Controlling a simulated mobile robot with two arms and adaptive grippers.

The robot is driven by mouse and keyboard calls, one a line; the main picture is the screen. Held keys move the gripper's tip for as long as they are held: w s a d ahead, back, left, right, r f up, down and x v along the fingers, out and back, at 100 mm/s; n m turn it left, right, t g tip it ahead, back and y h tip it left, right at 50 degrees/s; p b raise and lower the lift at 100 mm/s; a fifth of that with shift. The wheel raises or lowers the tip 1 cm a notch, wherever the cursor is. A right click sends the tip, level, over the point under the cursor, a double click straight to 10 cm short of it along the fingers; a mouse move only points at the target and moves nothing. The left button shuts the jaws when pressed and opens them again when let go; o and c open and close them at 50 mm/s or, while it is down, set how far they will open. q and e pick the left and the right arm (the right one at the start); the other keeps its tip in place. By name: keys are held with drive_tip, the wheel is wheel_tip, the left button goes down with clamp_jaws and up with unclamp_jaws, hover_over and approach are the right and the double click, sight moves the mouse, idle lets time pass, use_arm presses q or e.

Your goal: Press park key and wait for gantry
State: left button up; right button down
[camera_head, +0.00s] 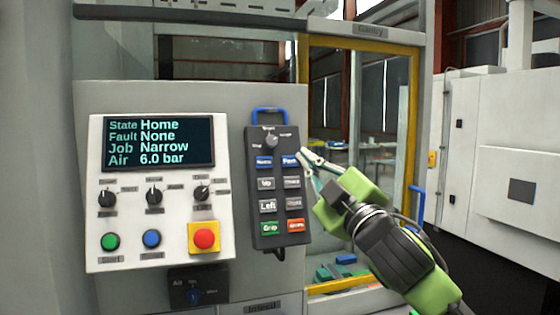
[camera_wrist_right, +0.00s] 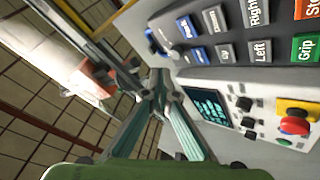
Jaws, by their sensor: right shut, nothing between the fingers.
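The dark pendant (camera_head: 262,185) hangs right of the display panel and carries two columns of keys. The park key (camera_head: 290,160) is the blue key at its upper right; it also shows in the wrist view (camera_wrist_right: 186,27). My right gripper (camera_head: 305,156) is shut and empty, its tips at the pendant's right edge close to the park key. In the wrist view the tips (camera_wrist_right: 158,82) appear apart from the keys; contact cannot be told from the head view. The display (camera_head: 160,142) reads State Home, Fault None, Job Narrow, Air 6.0 bar. My left gripper is not in view.
Below the display are dark knobs, green and blue buttons and a red emergency button (camera_head: 204,238) on yellow. A blue home key (camera_head: 264,162) sits left of the park key. A yellow-framed window (camera_head: 304,110) stands behind my right arm. A white cabinet (camera_head: 500,150) is at right.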

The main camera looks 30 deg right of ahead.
sight(290, 161)
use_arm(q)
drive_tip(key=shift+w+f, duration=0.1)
use_arm(e)
drive_tip(key=w+d+f, duration=0.1)
drive_tip(key=w+d, duration=0.1)
drive_tip(key=w, duration=0.5)
drive_tip(key=shift+w+f, duration=0.15)
drive_tip(key=shift+w, duration=0.15)
idle(0.4)
idle(1.2)
drive_tip(key=shift+w+d, duration=0.1)
drive_tip(key=shift+w, duration=0.05)
drive_tip(key=shift+w+f, duration=0.15)
drive_tip(key=shift+w, duration=0.1)
